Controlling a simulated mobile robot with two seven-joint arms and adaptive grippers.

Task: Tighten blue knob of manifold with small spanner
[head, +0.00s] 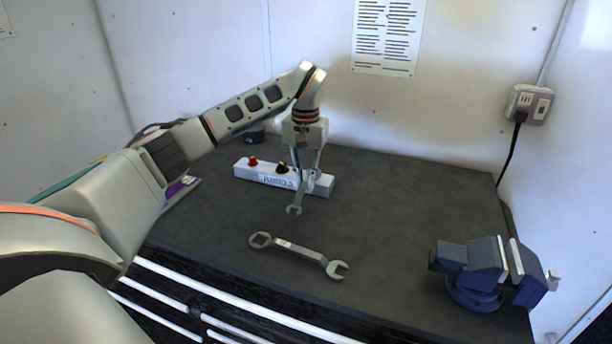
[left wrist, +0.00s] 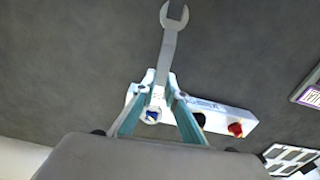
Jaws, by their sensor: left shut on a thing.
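The white manifold block (head: 262,176) lies on the dark bench top with a red knob (head: 253,161) and a dark knob with some yellow (head: 282,167). My left gripper (head: 308,178) is at its right end, pointing down, and is shut on the small spanner (head: 296,203). In the left wrist view the gripper (left wrist: 161,88) grips the spanner's shank. The open jaw points away from the manifold. The blue knob (left wrist: 152,115) shows inside the spanner's ring end; I cannot tell if the ring is seated around it or above it. My right gripper is not in view.
A larger spanner (head: 300,253) lies near the bench's front edge. A blue vise (head: 485,270) stands at the front right. A dark round object (head: 254,137) is at the back wall. A socket box (head: 527,105) with a cable is on the right wall. The bench's right rear is clear.

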